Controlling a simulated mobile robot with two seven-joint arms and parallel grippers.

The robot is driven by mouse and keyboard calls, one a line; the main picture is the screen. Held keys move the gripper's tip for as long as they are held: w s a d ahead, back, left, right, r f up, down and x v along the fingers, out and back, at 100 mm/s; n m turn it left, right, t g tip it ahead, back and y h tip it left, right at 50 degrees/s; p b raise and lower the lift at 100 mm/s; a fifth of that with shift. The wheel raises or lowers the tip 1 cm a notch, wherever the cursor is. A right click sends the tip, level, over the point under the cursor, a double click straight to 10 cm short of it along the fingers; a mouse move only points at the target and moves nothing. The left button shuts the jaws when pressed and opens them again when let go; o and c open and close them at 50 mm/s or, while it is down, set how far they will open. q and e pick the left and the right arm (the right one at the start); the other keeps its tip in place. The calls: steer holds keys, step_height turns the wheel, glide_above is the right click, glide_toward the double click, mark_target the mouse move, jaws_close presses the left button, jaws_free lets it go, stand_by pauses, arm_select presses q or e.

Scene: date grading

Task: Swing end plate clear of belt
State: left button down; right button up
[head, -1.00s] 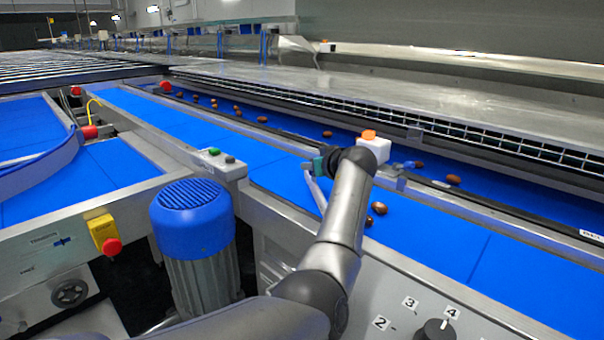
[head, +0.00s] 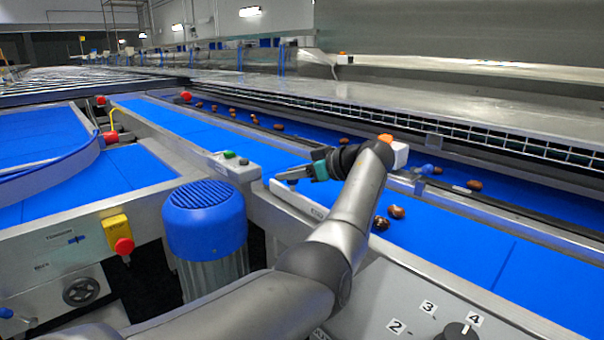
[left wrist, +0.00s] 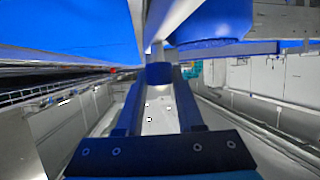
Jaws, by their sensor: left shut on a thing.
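The end plate (head: 298,198) is a thin pale metal strip along the near edge of the blue belt (head: 450,235), beside the frame rail. My left gripper (head: 281,178) reaches over the belt from the right, with its fingers at the plate's far end. In the left wrist view its two fingers (left wrist: 159,78) close on a small dark blue grip piece (left wrist: 158,73). The head view does not show this grip clearly. My right gripper is out of view.
Dates (head: 396,212) lie on the near belt beside my forearm, and several more on the far belt. A blue motor (head: 204,222) stands left of the plate. A red-and-yellow stop button (head: 123,244) and a numbered dial (head: 457,331) are on the near panels.

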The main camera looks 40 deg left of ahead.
arm_select(q)
steer(key=shift+s+f+n+g, duration=0.25)
steer(key=shift+s+n+g, duration=0.05)
steer(key=shift+s, duration=0.2)
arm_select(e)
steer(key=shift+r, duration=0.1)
arm_select(q)
steer(key=shift+f, duration=0.15)
steer(key=c, duration=0.9)
jaws_free()
steer(key=o, duration=0.4)
steer(key=shift+s+r, duration=0.1)
steer(key=shift+r, duration=0.15)
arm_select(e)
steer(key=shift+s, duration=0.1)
arm_select(q)
steer(key=shift+d+r, duration=0.15)
steer(key=shift+d, duration=0.05)
steer(key=p+v, duration=0.3)
steer(key=v, duration=1.1)
steer(key=shift+d+r, duration=0.2)
steer(key=shift+d, duration=0.15)
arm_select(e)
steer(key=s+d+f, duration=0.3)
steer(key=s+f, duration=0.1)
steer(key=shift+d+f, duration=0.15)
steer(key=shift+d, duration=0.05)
